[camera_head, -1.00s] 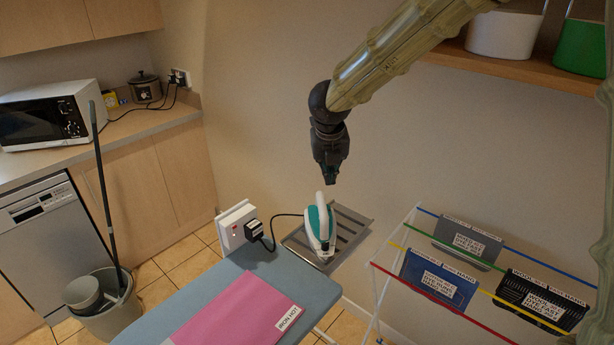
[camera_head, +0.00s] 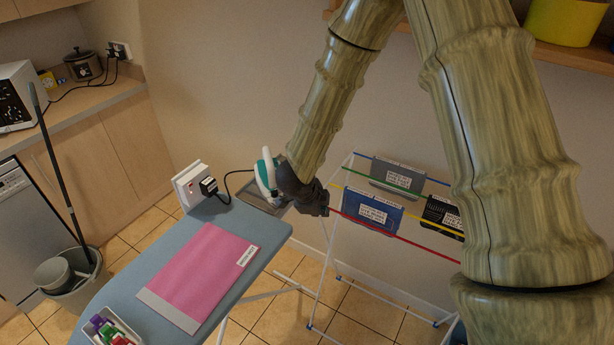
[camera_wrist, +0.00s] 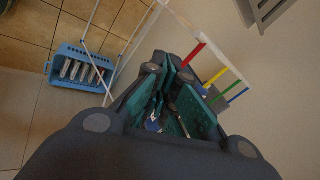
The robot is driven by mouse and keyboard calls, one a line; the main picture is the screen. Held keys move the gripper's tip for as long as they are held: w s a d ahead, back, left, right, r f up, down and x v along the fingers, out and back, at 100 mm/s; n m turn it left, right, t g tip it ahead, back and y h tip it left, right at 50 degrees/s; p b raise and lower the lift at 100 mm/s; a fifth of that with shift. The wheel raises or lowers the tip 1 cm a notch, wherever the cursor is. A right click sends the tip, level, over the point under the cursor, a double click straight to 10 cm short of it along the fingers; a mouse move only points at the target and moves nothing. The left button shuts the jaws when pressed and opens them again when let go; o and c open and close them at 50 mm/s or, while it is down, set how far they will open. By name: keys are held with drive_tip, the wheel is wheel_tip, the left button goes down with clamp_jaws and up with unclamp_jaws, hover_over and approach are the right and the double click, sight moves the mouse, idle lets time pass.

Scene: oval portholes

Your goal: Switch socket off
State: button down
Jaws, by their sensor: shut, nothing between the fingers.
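The socket (camera_head: 187,188) is a white box at the back left end of the ironing board in the head view. A black plug (camera_head: 208,185) sits in its front, and a small red mark shows on the switch side. My gripper (camera_head: 318,205) is right of the socket, beside the iron and its rest, well apart from the socket. In the wrist view my gripper (camera_wrist: 165,115) shows dark with teal inner pads and holds nothing. The socket does not show in the wrist view.
A white and teal iron (camera_head: 266,172) stands close left of my gripper, its cord running to the plug. A pink cloth (camera_head: 200,275) lies on the blue ironing board (camera_head: 130,262). A drying rack (camera_head: 345,215) stands to the right. A blue basket (camera_wrist: 80,70) is on the floor.

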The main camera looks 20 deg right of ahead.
drive_tip(key=s+a+f+n+g+y+b, duration=0.1)
drive_tip(key=s+f+n+b, duration=0.4)
drive_tip(key=s+f+n, duration=0.7)
drive_tip(key=s+a+f+n+g+y+b, duration=0.2)
drive_tip(key=s+f+n+b, duration=0.3)
drive_tip(key=s+f+n, duration=0.6)
drive_tip(key=s+a+f+y, duration=0.1)
drive_tip(key=s+f, duration=0.9)
drive_tip(key=s, duration=0.2)
drive_tip(key=shift+a+f+n+y, duration=0.15)
drive_tip(key=shift+f+n+y, duration=0.15)
drive_tip(key=shift+n, duration=0.1)
drive_tip(key=shift+r, duration=0.1)
